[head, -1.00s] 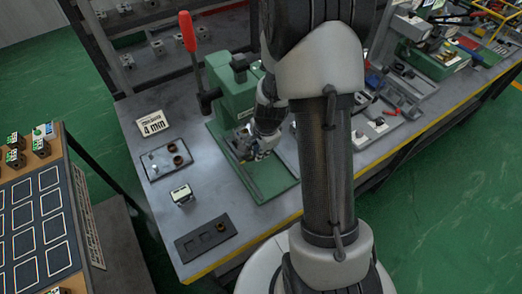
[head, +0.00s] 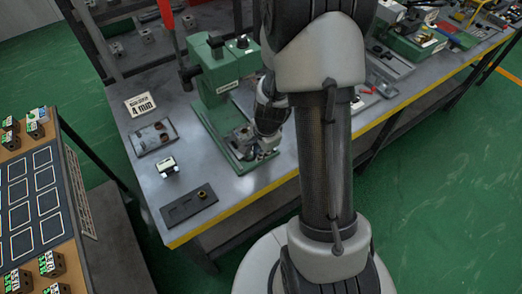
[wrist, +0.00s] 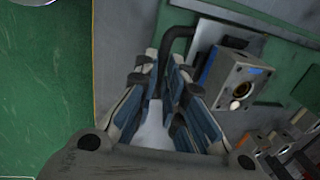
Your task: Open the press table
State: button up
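The green press (head: 215,75) stands on the workbench, with a red-gripped lever at its left. A grey metal block (head: 243,137) sits towards the front of the press's green base (head: 232,153), out from under the press head. In the wrist view the block (wrist: 235,82) has a round hole and a blue mark, and sits right of my fingers. A dark bent handle (wrist: 178,36) runs between my gripper's fingertips (wrist: 163,68), which appear closed on it. In the head view my wrist hides part of the block and the handle.
A small white-topped block (head: 167,166), a tray with round parts (head: 152,138), a "4 min" sign (head: 140,104) and a dark fixture plate (head: 188,206) lie left of the press. A board with outlined squares (head: 35,200) stands at far left. Other fixtures (head: 415,40) lie right.

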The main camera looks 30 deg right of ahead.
jog(key=o, duration=0.4)
jog(key=shift+r, duration=0.1)
notch_tip(320, 180, up, 12)
jog(key=s, duration=0.2)
jog(key=shift+s+f, duration=0.15)
jog(key=shift+f, duration=0.05)
dwell(0.4)
